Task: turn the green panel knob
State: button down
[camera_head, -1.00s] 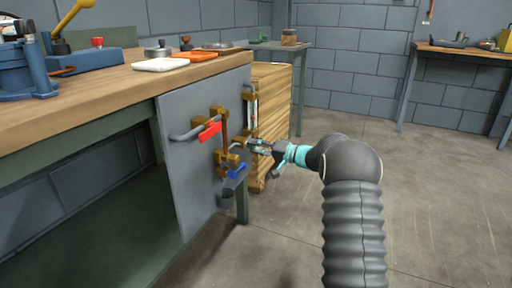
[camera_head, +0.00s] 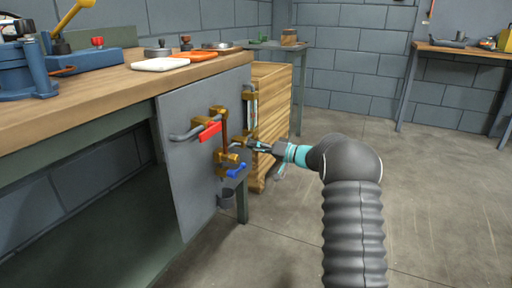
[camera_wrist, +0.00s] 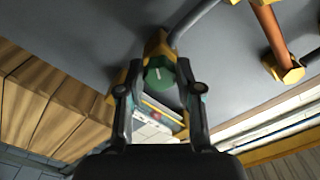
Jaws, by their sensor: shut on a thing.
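The green knob (camera_wrist: 160,77) is round with a pale line across its face, and sits in a brass-coloured mount on the grey panel (camera_head: 185,155). In the wrist view it lies between the two fingertips of my gripper (camera_wrist: 160,66), which is shut on it. In the head view my gripper (camera_head: 250,145) reaches the panel's right part from the right, and its fingers hide the knob there.
Beside my gripper on the panel are a red lever handle (camera_head: 210,131), a blue handle (camera_head: 237,171), brass fittings and a copper pipe (camera_head: 224,124). A wooden crate (camera_head: 272,110) stands close behind. The floor to the right is clear.

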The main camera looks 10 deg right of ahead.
jog(key=shift+f, duration=0.1)
jog(key=c, duration=0.8)
grip_release()
jog(key=shift+o, duration=0.2)
jog(key=shift+s+d, duration=0.1)
jog(key=v, duration=1.1)
jog(key=shift+s+d, duration=0.25)
jog(key=shift+d, duration=0.05)
